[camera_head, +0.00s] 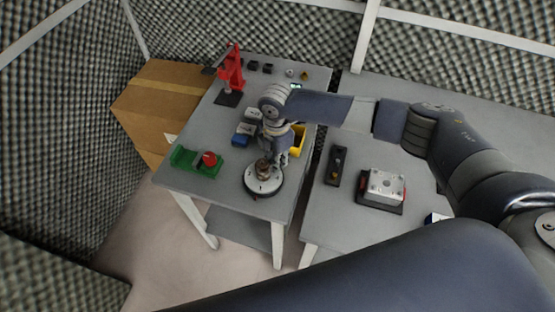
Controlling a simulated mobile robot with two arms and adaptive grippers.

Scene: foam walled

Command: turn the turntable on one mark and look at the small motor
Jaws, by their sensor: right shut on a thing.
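The turntable (262,187) is a pale round disc with dark marks on a dark base, near the front right of the left grey table. A small brownish motor (263,169) stands upright on it. My right gripper (281,160) points down at the far right side of the disc, close beside the motor. It is shut on what looks like a part of the turntable; the fingers and the contact are small and partly hidden by the wrist. My left gripper is out of view.
A green fixture (184,157) with a red part (210,159) sits left of the turntable. A red press (232,72) is farther back. A second table holds a metal block (383,186) and a dark holder (337,166).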

